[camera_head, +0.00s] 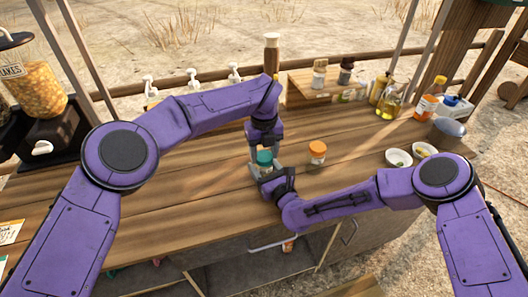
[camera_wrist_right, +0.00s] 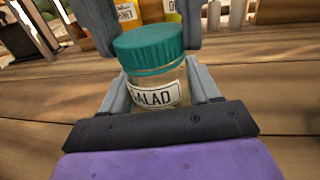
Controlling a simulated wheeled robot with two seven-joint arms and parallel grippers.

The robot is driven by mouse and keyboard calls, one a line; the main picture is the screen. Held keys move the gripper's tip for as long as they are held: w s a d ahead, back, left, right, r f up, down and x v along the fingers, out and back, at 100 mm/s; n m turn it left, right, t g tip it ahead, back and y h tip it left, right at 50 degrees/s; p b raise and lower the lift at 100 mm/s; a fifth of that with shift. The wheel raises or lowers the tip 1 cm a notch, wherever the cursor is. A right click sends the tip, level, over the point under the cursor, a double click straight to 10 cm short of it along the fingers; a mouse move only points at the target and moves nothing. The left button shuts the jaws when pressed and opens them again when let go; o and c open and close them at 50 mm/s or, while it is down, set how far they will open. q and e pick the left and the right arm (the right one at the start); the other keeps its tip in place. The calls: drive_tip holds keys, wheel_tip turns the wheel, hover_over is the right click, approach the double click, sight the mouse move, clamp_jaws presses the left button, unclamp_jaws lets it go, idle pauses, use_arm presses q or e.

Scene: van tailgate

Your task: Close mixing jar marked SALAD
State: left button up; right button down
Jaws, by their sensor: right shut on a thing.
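The SALAD jar (camera_wrist_right: 157,97) is a clear jar with a white label, upright, with a teal lid (camera_wrist_right: 150,48) on top. In the head view the teal lid (camera_head: 264,157) shows between my two grippers near the counter's middle. My right gripper (camera_wrist_right: 160,88) is shut on the jar's body, one finger on each side below the lid. My left gripper (camera_head: 263,148) reaches down from above. Its fingers stand apart on either side of the lid in the right wrist view (camera_wrist_right: 145,25). Whether the lid is seated tightly is unclear, and the jar body is mostly hidden in the head view.
An orange-lidded jar (camera_head: 317,152) stands close to the right of the grippers. White bowls (camera_head: 398,158), bottles (camera_head: 390,105) and a wooden riser (camera_head: 315,88) with small jars are farther right and back.

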use_arm(q)
drive_tip(key=o, duration=0.4)
wheel_tip(320, 180, up, 12)
drive_tip(key=shift+r, duration=0.1)
idle(0.3)
use_arm(e)
drive_tip(key=shift+c, duration=0.8)
unclamp_jaws()
drive_tip(key=shift+s+d+f, duration=0.1)
drive_tip(key=shift+s+d, duration=0.05)
drive_tip(key=shift+s, duration=0.15)
drive_tip(key=b+v, duration=0.3)
drive_tip(key=v, duration=0.6)
drive_tip(key=shift+s+d, duration=0.1)
drive_tip(key=shift+d, duration=0.05)
use_arm(q)
wheel_tip(320, 180, down, 3)
drive_tip(key=shift+f, duration=0.1)
use_arm(e)
drive_tip(key=shift+s+d, duration=0.1)
drive_tip(key=shift+s, duration=0.2)
